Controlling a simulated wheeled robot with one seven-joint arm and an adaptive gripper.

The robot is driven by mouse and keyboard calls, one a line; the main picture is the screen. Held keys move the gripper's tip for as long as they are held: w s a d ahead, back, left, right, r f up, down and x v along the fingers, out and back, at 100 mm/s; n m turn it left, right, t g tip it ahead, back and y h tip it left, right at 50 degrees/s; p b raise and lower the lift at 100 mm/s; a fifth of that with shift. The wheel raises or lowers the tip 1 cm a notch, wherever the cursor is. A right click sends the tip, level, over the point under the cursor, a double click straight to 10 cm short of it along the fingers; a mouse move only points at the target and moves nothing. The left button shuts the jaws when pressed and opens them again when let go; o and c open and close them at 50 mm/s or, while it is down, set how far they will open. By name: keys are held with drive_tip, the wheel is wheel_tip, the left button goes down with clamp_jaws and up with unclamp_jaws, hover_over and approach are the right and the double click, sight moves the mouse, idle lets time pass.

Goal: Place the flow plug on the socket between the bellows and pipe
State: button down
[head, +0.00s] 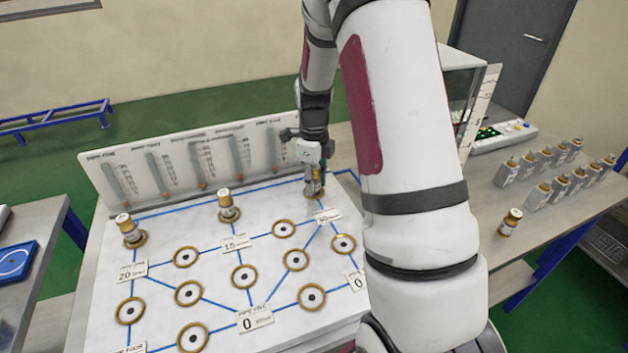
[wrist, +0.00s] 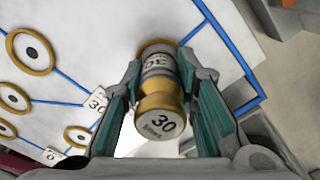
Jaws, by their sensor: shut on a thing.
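My gripper (head: 315,172) is at the back right of the white board (head: 262,215), shut on a gold-and-white flow plug (head: 315,188) with blue bands. In the wrist view my gripper (wrist: 160,68) has a finger on each side of the plug (wrist: 158,92), whose near end reads 30. The plug's far end is at a gold-ringed socket (wrist: 155,45), mostly hidden behind it; I cannot tell whether it is fully seated. A sign reading 30 (head: 327,216) is just in front. Two other plugs stand on sockets at the back left (head: 131,232) and back middle (head: 228,208).
Several empty gold-ringed sockets (head: 244,277) joined by blue lines fill the board. An upright gauge panel (head: 190,165) closes its back edge. On the right table, one loose plug (head: 511,222) stands before a group of grey blocks (head: 537,196) with plugs. My arm hides the board's right side.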

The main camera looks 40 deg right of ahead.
drive_tip(key=shift+f, duration=0.1)
drive_tip(key=c, duration=1.3)
unclamp_jaws()
